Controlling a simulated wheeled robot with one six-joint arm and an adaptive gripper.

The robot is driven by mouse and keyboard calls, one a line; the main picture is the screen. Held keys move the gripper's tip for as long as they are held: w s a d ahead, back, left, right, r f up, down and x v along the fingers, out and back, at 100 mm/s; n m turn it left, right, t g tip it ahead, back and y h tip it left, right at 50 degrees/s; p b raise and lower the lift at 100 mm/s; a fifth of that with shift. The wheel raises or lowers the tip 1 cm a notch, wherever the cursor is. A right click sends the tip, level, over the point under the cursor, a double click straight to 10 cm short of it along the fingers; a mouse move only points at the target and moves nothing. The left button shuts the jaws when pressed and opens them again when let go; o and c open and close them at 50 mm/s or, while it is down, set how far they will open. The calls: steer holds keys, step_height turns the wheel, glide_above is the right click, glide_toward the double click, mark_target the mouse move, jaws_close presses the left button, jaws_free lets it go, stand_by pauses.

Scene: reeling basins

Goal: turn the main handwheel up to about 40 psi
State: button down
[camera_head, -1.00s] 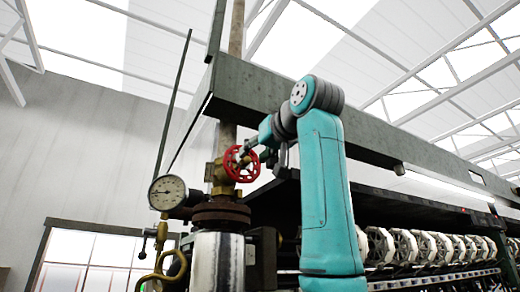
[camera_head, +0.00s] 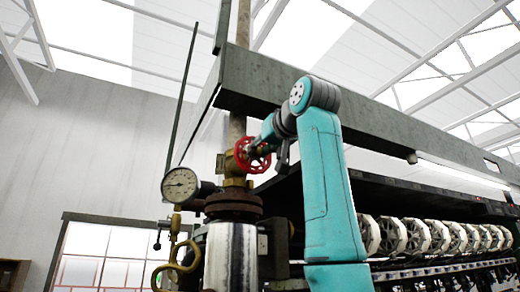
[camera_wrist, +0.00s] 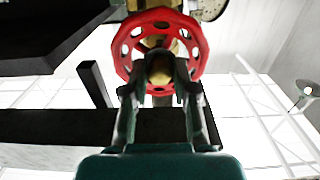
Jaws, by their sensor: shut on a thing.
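The red main handwheel (camera_head: 243,160) sits on a brass valve (camera_head: 234,181) on the vertical pipe, left of my teal arm. In the wrist view the wheel (camera_wrist: 203,47) is face-on, with its spoked holes and brass hub (camera_wrist: 160,69) showing. My gripper (camera_wrist: 160,90) is shut on the handwheel, one finger on each side of the hub near the lower rim. It also shows in the head view (camera_head: 262,150), partly covering the wheel. A round white pressure gauge (camera_head: 180,185) stands left of the valve. Its dark needle points roughly left, but the numbers are too small to read.
A long grey beam (camera_head: 290,90) runs above the valve and my arm. The reeling machine with a row of white reels (camera_head: 415,236) stands on the right. A brass curved pipe (camera_head: 176,265) hangs below the gauge. A rusty flange (camera_head: 233,206) sits under the valve.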

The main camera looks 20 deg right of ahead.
steer(key=n, duration=1.1)
steer(key=shift+n, duration=0.3)
steer(key=n, duration=0.9)
steer(key=shift+n, duration=0.4)
steer(key=n, duration=0.7)
steer(key=shift+f, duration=0.1)
steer(key=c, duration=1)
jaws_free()
steer(key=shift+c, duration=0.2)
